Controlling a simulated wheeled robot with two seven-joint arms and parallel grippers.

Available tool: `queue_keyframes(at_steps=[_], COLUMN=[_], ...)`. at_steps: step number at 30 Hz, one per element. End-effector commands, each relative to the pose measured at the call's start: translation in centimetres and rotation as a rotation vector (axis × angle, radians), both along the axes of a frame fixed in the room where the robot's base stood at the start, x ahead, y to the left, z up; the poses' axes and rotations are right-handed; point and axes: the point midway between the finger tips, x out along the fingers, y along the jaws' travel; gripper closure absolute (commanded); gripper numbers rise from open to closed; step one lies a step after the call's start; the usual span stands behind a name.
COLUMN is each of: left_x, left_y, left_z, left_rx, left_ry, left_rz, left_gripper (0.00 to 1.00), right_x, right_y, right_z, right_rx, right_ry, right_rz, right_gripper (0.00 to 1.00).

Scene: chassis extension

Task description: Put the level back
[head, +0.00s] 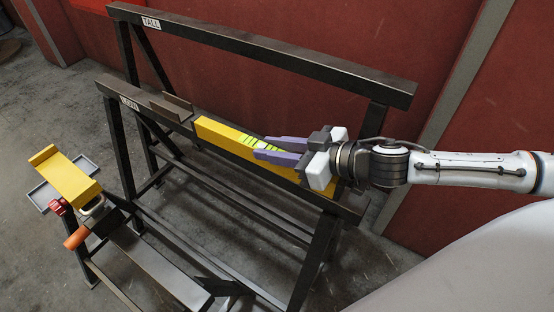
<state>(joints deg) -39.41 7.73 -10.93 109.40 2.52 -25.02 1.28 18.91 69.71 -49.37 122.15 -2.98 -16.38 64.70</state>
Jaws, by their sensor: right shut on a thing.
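The level is a long yellow bar (219,131) with a bright green marked window near its middle. It lies along the dark beam labelled LOW, and I cannot tell if it rests on the beam or is just above it. My right gripper (262,148), with purple fingers, comes in from the right and is shut on the level around its green window. The gripper and wrist hide part of the level's right end. My left gripper is not in view.
The TALL beam (270,49) runs behind the LOW beam (113,89). A dark angle piece (172,107) sits on the LOW beam left of the level. At left, a grey tray (42,196) lies under a yellow piece (62,177), near a red clamp (57,206) and orange handle (77,237).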

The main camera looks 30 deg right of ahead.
Motion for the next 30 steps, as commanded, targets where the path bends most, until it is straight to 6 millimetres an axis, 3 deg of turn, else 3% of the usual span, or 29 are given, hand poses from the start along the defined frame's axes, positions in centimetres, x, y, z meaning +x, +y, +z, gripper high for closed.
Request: queue_keyframes(at_steps=[4,12,14,21,30], left_x=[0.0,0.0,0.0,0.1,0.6], left_y=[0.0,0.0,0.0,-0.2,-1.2], left_z=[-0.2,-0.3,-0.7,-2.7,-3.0], left_rx=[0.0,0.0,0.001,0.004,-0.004], left_ry=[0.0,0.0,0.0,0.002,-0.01], left_rz=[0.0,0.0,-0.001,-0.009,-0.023], left_gripper=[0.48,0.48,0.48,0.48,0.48], right_x=[2.3,3.5,3.5,3.4,3.5], right_y=[-3.1,-5.1,-5.2,-5.2,-5.2], right_z=[2.8,4.6,4.1,-0.4,-3.8], right_rx=[-0.002,0.001,0.002,0.003,0.004], right_ry=[-0.01,-0.004,-0.003,0.002,0.001], right_rz=[-0.017,-0.035,-0.035,-0.036,-0.036], right_gripper=[1.0,1.0,1.0,1.0,1.0])
